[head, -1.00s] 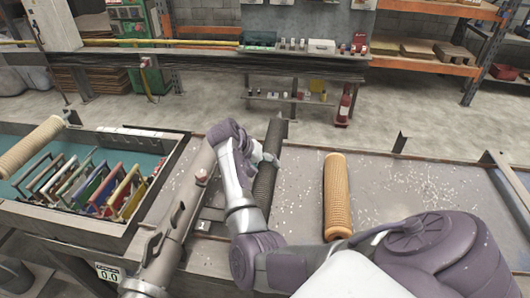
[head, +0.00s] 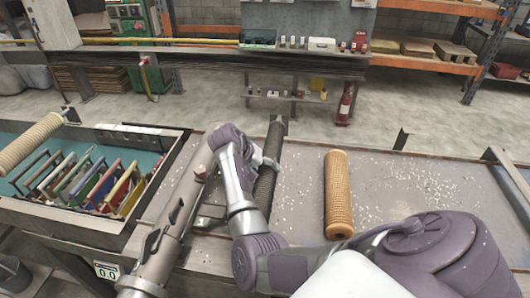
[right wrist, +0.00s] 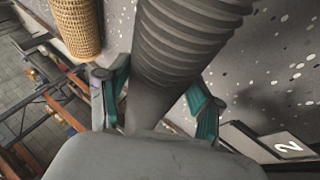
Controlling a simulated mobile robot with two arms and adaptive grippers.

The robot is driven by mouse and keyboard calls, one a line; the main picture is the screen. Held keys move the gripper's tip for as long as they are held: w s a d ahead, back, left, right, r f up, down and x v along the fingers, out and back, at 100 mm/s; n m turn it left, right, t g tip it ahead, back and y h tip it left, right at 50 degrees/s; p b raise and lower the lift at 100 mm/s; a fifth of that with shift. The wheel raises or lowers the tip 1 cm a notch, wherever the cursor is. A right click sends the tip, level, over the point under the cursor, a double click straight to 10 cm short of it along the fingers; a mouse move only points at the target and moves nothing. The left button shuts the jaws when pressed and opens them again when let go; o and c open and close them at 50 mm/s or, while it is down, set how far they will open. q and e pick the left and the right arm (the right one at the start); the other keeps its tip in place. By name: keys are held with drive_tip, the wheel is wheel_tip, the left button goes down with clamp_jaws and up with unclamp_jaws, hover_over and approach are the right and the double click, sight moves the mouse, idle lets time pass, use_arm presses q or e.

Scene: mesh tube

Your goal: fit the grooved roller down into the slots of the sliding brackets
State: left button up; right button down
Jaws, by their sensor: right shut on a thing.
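The dark grey grooved roller (head: 265,188) lies lengthwise, far end away from me, over the metal table in the head view. My right gripper (head: 268,163) is at its side and shut on it. In the right wrist view, the green-padded fingers (right wrist: 160,100) stand either side of the roller (right wrist: 185,45). A small dark bracket-like part (head: 208,215) shows left of the roller's near end. Upright dark brackets stand at the table's far edge, one (head: 402,138) right of the roller. Whether the roller ends sit in slots is hidden. I cannot make out my left gripper.
An orange-tan textured roller (head: 338,200) lies to the right on the table (head: 390,190), which is strewn with pale specks. The table's right part is clear.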

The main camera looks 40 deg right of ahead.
drive_tip(key=shift+r, duration=0.15)
drive_tip(key=shift+c, duration=0.7)
unclamp_jaws()
drive_tip(key=shift+a+f, duration=0.1)
drive_tip(key=shift+f, duration=0.1)
drive_tip(key=v, duration=1.2)
drive_tip(key=shift+r, duration=0.1)
drive_tip(key=shift+s, duration=0.1)
